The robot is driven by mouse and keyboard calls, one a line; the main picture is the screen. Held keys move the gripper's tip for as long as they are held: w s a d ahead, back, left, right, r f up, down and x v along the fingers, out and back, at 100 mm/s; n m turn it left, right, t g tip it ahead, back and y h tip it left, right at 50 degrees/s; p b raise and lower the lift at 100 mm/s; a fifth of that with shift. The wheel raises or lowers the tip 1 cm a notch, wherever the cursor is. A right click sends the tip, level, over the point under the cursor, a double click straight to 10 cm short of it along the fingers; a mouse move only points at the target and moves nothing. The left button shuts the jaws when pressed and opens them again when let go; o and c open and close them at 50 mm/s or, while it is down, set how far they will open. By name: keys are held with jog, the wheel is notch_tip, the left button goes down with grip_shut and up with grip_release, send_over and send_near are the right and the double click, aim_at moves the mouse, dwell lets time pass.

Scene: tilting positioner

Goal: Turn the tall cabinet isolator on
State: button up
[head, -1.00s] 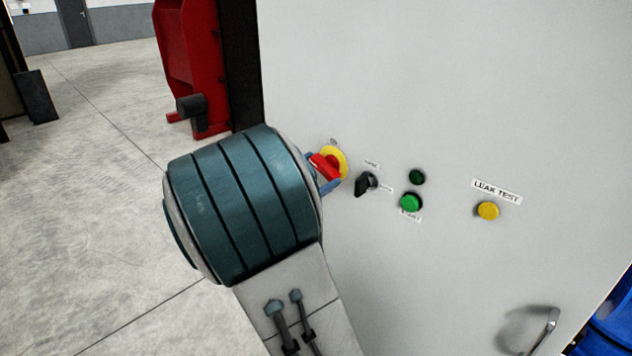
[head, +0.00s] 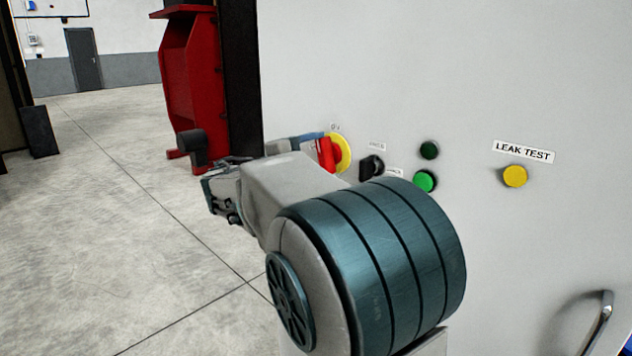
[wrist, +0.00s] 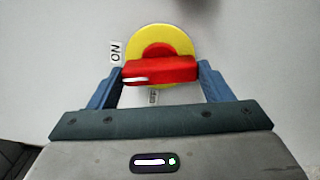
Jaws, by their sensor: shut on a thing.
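The isolator is a red handle (wrist: 160,70) on a round yellow plate (wrist: 178,38) on the pale cabinet face. In the wrist view the handle lies nearly level across the picture, with an ON label (wrist: 116,52) to the left of the plate. My gripper (wrist: 160,78) is shut on the handle, one blue finger at each end of it. In the head view the red handle (head: 326,154) and the yellow plate (head: 344,152) show just beyond my wrist. My arm hides part of the gripper there.
Right of the isolator are a black selector switch (head: 372,167), a dark green lamp (head: 430,150), a green button (head: 425,181) and a yellow LEAK TEST button (head: 514,176). A cabinet door handle (head: 598,325) is at lower right. Red machinery (head: 190,85) stands left; open floor (head: 110,230) lies before it.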

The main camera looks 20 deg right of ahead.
jog(key=m+b, duration=0.2)
jog(key=b, duration=0.1)
jog(key=shift+f, duration=0.25)
jog(key=shift+r+m+b, duration=0.1)
jog(key=shift+m+b, duration=0.35)
jog(key=shift+m, duration=0.05)
jog(key=shift+r, duration=0.1)
jog(key=o, duration=1)
jog(key=v, duration=1.4)
jog(key=shift+r, duration=0.1)
jog(key=shift+d, duration=0.15)
